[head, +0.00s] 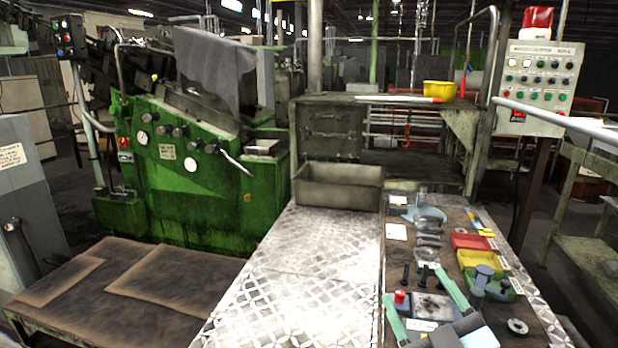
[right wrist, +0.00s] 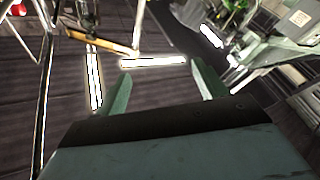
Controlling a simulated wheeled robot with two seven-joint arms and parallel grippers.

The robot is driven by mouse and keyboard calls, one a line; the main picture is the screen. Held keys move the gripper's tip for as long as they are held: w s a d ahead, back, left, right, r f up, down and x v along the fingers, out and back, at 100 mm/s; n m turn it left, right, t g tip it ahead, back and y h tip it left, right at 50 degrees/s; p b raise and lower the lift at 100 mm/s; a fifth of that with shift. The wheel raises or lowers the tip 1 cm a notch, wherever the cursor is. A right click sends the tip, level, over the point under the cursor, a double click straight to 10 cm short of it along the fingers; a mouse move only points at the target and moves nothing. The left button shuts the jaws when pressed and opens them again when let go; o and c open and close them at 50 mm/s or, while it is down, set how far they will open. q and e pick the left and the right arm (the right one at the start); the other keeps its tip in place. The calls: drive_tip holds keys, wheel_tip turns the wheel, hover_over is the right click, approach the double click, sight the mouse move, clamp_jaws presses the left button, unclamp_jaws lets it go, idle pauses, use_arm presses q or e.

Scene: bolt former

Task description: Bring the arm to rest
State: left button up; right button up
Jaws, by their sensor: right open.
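My right gripper (head: 413,283) is at the lower right of the head view, over the tool board on the bench. Its two green fingers are spread apart with nothing between them. In the right wrist view the fingers (right wrist: 162,68) also stand apart and empty, with a dark ribbed surface and bright strips beyond them. My left gripper is not in the head view.
The dark tool board (head: 397,255) carries a red bin (head: 470,241), a yellow bin (head: 478,258), a grey ring (head: 517,326) and several tools. The diamond-plate top (head: 300,265) to its left is clear. A metal trough (head: 338,190), green machine (head: 185,180) and control panel (head: 540,75) stand behind.

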drive_tip(key=s+d+f+m+g+h, duration=0.3)
drive_tip(key=d+f+m+g+h, duration=0.2)
drive_tip(key=f, duration=0.5)
drive_tip(key=s+f+m+g, duration=0.2)
drive_tip(key=s+f+g, duration=1)
drive_tip(key=s+f, duration=0.6)
drive_tip(key=s+f+g+b, duration=0.1)
drive_tip(key=s+f+b, duration=0.2)
drive_tip(key=f, duration=2.4)
drive_tip(key=s+d+f+g+b, duration=0.1)
drive_tip(key=s+d+f+b, duration=0.1)
drive_tip(key=s+f, duration=1.4)
drive_tip(key=shift+s+d+f+n+b, duration=0.25)
drive_tip(key=shift+d+n+b, duration=0.15)
drive_tip(key=shift+d, duration=0.4)
